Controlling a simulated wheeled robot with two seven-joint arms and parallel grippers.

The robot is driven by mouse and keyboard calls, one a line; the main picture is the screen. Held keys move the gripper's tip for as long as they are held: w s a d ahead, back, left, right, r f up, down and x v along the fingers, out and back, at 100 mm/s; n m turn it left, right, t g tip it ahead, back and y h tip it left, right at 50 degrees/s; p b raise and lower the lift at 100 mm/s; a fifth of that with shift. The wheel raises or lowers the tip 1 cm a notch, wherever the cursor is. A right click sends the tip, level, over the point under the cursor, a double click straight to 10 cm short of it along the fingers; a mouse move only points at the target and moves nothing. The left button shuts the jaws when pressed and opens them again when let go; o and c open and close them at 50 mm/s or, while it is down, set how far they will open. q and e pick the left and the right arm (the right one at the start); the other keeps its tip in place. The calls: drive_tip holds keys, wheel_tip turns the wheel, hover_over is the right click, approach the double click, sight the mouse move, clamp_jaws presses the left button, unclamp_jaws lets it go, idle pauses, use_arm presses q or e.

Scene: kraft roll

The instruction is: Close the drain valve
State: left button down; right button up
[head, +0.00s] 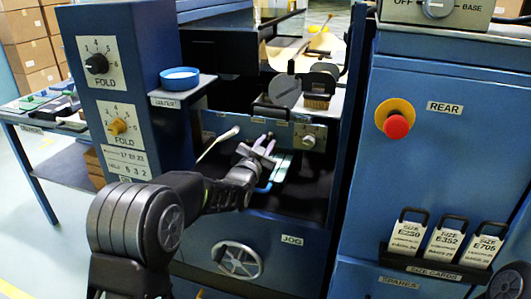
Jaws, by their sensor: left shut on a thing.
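My left gripper (262,147) is inside the machine's dark front opening, in front of a blue-grey panel. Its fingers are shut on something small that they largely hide. A light blue lever-like part (264,188) shows just below and beside the gripper, and I take it to be the drain valve's handle. I cannot read a drain label or tell the valve's angle.
A pale-tipped rod (218,142) sticks up left of the gripper. A small knob plate (309,138) is to the right. A handwheel (237,260) lies below, a blue-rimmed dish (180,79) at upper left, and a red stop button (396,126) on the right cabinet.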

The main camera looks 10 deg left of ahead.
use_arm(q)
drive_tip(key=n+b, duration=0.9)
drive_tip(key=shift+f, duration=0.3)
drive_tip(key=shift+d+r+n+b, duration=0.1)
drive_tip(key=shift+n+b, duration=0.6)
drive_tip(key=shift+n, duration=0.35)
drive_tip(key=shift+d+r+n+b, duration=0.1)
drive_tip(key=shift+n+b, duration=0.6)
drive_tip(key=shift+n, duration=0.35)
use_arm(e)
wheel_tip(320, 180, down, 13)
drive_tip(key=w+d, duration=0.1)
drive_tip(key=w, duration=0.1)
drive_tip(key=shift+w+d+t, duration=0.15)
drive_tip(key=shift+d+t, duration=0.15)
drive_tip(key=shift+d, duration=0.05)
use_arm(q)
drive_tip(key=c, duration=1.4)
unclamp_jaws()
drive_tip(key=shift+r, duration=0.1)
drive_tip(key=shift+c, duration=0.2)
drive_tip(key=shift+a, duration=0.1)
drive_tip(key=s, duration=0.7)
drive_tip(key=shift+s+a, duration=0.2)
drive_tip(key=shift+s, duration=0.2)
use_arm(e)
drive_tip(key=shift+r, duration=0.25)
